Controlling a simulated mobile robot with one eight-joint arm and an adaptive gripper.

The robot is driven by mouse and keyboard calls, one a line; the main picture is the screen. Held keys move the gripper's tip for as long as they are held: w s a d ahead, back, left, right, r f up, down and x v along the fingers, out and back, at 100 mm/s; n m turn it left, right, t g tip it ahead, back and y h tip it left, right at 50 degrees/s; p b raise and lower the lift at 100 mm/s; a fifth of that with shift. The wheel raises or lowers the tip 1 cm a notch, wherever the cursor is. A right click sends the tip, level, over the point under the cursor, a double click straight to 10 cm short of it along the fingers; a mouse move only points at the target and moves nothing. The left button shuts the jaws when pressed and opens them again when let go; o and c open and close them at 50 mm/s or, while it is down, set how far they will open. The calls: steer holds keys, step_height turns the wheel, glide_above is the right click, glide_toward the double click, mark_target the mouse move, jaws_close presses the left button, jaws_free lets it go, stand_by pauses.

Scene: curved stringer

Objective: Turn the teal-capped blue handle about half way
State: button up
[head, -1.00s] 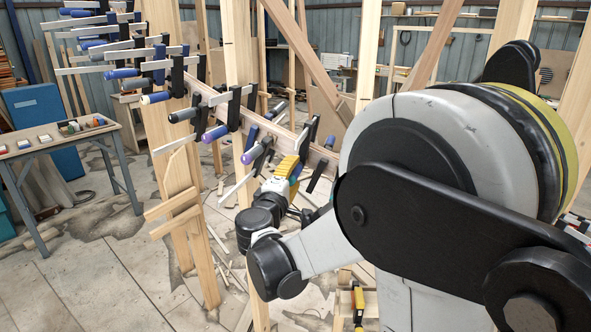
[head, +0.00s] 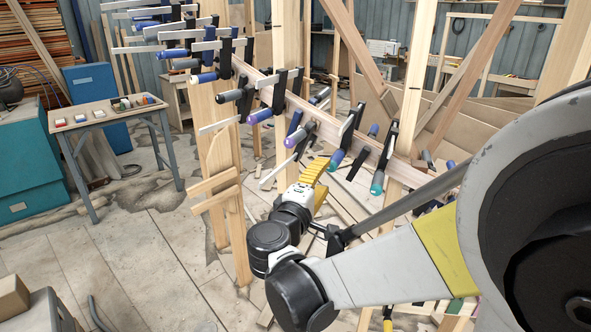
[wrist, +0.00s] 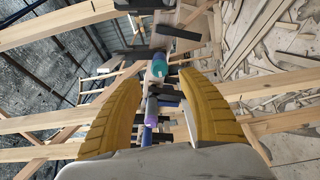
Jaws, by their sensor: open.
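My gripper (head: 321,168) is in front of the row of clamps, its yellow fingers apart and empty. In the wrist view, the fingers of my gripper (wrist: 158,80) stand on either side of a teal handle end (wrist: 160,65), which appears beyond the fingertips. A purple handle end (wrist: 152,117) shows lower between them. In the head view, one teal-capped handle (head: 336,160) is just right of my fingertips, and another teal-capped handle (head: 377,183) hangs farther right. I cannot tell for certain which one the wrist view shows. No contact with either handle is visible.
The curved wooden stringer (head: 330,125) carries several clamps with black bars and blue or purple handles. A purple-capped handle (head: 292,139) is left of my gripper. Wooden posts (head: 224,160) stand below. A table (head: 105,112) stands at left, with open floor before it.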

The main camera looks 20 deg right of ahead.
steer(key=shift+v, duration=2.95)
steer(key=shift+r, duration=0.1)
